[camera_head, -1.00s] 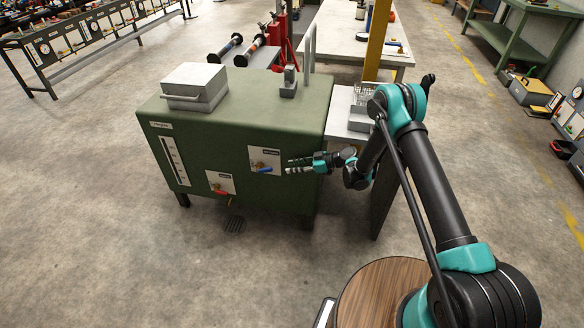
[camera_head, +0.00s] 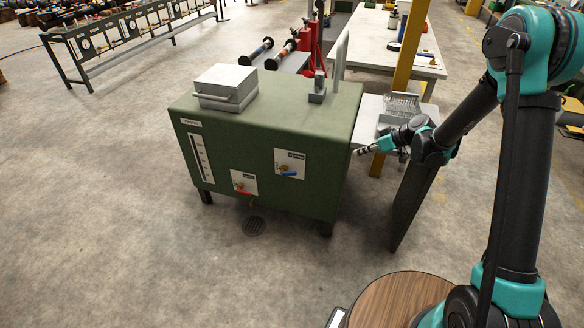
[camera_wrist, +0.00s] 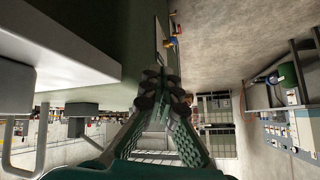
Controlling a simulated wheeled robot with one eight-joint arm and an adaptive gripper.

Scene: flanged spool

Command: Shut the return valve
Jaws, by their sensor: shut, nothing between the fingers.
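The green tank (camera_head: 265,135) carries two valves on its front face. The upper right valve has a blue lever (camera_head: 288,173) on a white plate (camera_head: 290,158), and the lever lies about level, pointing right. The lower left valve has a red lever (camera_head: 243,190). The small plate labels are too blurred to read surely, so I cannot tell which is the return valve. My gripper (camera_head: 358,151) is shut and empty, just right of the tank's right edge, apart from both valves. The wrist view shows my closed fingers (camera_wrist: 163,92), with the blue lever (camera_wrist: 172,41) beyond them at the top.
A grey box (camera_head: 226,82) and a bracket (camera_head: 318,88) stand on the tank top. A small side table with a wire basket (camera_head: 398,106) is behind my gripper, near a yellow post (camera_head: 410,50).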

